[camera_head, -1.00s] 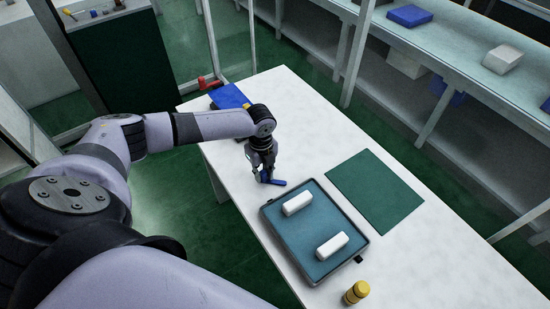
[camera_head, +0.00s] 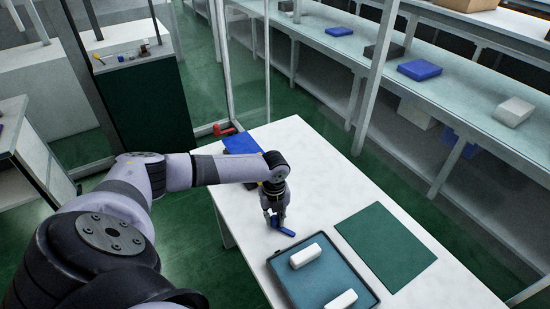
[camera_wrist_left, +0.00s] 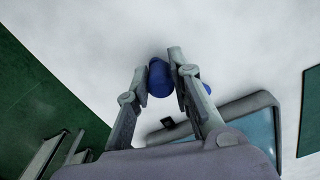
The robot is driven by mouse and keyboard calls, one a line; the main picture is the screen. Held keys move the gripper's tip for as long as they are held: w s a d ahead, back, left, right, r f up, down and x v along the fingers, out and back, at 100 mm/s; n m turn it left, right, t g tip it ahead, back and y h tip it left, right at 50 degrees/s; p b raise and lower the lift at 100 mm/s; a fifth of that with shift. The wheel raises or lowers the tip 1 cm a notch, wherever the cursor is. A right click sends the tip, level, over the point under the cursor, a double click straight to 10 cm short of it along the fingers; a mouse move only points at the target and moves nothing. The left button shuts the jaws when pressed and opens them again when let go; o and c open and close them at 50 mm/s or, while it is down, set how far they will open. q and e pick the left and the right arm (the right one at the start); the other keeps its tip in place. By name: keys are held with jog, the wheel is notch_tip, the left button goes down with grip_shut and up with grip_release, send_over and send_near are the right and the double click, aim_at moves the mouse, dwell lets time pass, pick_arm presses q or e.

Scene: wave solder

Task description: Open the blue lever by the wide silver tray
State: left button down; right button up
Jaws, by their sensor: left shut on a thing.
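The blue lever (camera_head: 284,230) is low over the white table, at the far edge of the wide tray (camera_head: 287,294) with its grey rim and blue-green inside. My left gripper (camera_head: 274,217) reaches down from above and is shut on the lever. In the left wrist view the blue lever (camera_wrist_left: 160,78) shows between the two fingertips (camera_wrist_left: 166,66), with a bit of blue past the right finger. The tray's rim (camera_wrist_left: 240,106) is close beside the right finger in that view. My right gripper is in neither view.
Two white blocks (camera_head: 305,256) lie in the tray. A green mat (camera_head: 386,246) lies to its right. A blue item (camera_head: 240,144) and a red thing (camera_head: 224,129) are at the table's far end. Shelves (camera_head: 400,110) run along the right. Bare white table surrounds the gripper.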

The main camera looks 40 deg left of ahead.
aim_at(275, 216)
pick_arm(q)
jog(key=shift+w+r, duration=0.1)
jog(key=c, duration=1.4)
grip_release()
notch_tip(275, 216, up, 12)
jog(key=shift+f, duration=0.1)
